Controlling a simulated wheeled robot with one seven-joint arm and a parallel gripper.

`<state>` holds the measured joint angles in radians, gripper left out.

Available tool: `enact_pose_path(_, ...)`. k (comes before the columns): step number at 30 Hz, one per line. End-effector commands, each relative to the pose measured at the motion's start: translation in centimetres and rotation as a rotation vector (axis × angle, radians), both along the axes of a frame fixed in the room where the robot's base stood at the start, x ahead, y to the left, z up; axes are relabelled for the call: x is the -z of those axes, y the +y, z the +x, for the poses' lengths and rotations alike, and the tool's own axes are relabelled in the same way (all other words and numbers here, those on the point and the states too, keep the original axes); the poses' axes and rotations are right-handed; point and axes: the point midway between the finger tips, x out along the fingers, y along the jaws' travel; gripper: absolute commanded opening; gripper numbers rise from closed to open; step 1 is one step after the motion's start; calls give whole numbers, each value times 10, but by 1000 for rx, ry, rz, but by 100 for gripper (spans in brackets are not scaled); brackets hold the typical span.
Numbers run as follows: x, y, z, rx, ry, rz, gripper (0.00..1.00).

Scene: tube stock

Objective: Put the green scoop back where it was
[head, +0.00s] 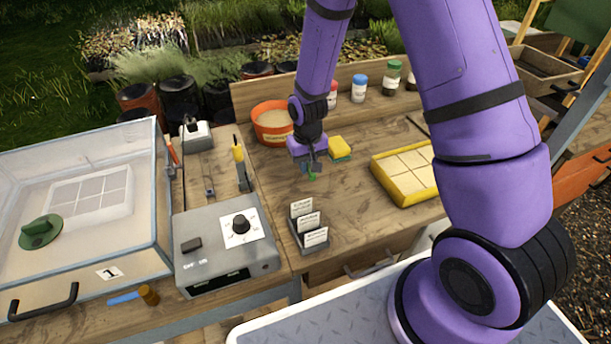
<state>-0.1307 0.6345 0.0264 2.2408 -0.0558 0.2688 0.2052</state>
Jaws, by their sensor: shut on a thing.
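My gripper (309,168) is at the end of the purple arm, above the wooden bench (270,195), in front of the orange tub. It is shut on the green scoop (312,176), of which only a small green part shows below the fingers. The rest of the scoop is hidden by the gripper. I cannot tell whether the scoop touches the bench top. The orange tub (272,135) holds pale tan material and stands just behind and left of my gripper.
A yellow sponge (340,147) lies right of my gripper. A yellow-framed tray (432,198) is farther right. A label holder (294,232) stands in front. A grey control box (200,228) and clear-lidded case (130,215) are at left. Jars (359,90) stand behind. Bench around the scoop is clear.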

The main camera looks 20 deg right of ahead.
Motion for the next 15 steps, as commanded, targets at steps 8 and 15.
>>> enact_pose_path(8, 19, 0, 0, 0, 1, 0, 0)
enact_pose_path(15, 49, 0, 0, 0, 2, -1, 0)
